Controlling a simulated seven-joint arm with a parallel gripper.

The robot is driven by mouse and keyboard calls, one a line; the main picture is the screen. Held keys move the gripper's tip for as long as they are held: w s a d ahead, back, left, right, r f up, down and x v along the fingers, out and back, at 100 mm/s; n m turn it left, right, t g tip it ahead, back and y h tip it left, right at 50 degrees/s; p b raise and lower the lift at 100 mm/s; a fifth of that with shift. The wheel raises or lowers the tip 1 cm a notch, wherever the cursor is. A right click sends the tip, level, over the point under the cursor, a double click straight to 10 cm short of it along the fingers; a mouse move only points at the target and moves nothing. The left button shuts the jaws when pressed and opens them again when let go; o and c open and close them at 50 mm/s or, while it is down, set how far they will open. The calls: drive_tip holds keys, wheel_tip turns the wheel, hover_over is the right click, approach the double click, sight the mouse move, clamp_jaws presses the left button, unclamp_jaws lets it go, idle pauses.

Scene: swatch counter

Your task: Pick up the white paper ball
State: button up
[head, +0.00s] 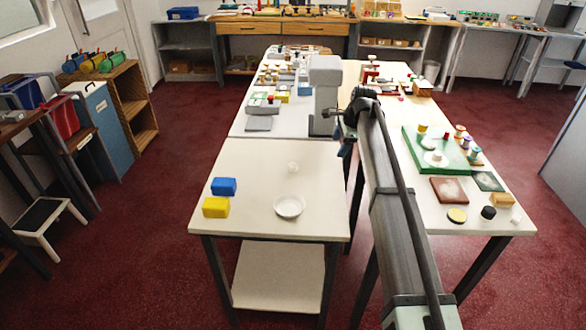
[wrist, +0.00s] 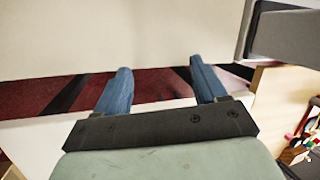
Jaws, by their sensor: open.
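The white paper ball (head: 293,168) lies on the pale near table, behind a white bowl (head: 289,206). It is small and stands apart from the bowl. My gripper (head: 344,150) is above the gap between the near table and the right-hand table, to the right of the ball. In the wrist view its two blue fingers (wrist: 158,90) are spread apart with nothing between them. The paper ball does not show in the wrist view.
A blue block (head: 223,187) and a yellow block (head: 216,207) sit on the near table's left. A grey machine (head: 325,95) stands at its back right. The right-hand table holds a green board (head: 412,150) and several small things. The near table's front right is clear.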

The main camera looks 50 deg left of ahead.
sight(293, 163)
drive_tip(key=s+a+r+m+h, duration=0.3)
drive_tip(key=s+a+m+h, duration=0.15)
drive_tip(key=s+a, duration=0.7)
drive_tip(key=shift+m+y, duration=0.25)
drive_tip(key=shift+y, duration=0.1)
drive_tip(key=f, duration=1.3)
drive_tip(key=shift+w+a+f, duration=0.2)
drive_tip(key=shift+a, duration=0.1)
drive_tip(key=shift+c, duration=0.4)
drive_tip(key=c, duration=1)
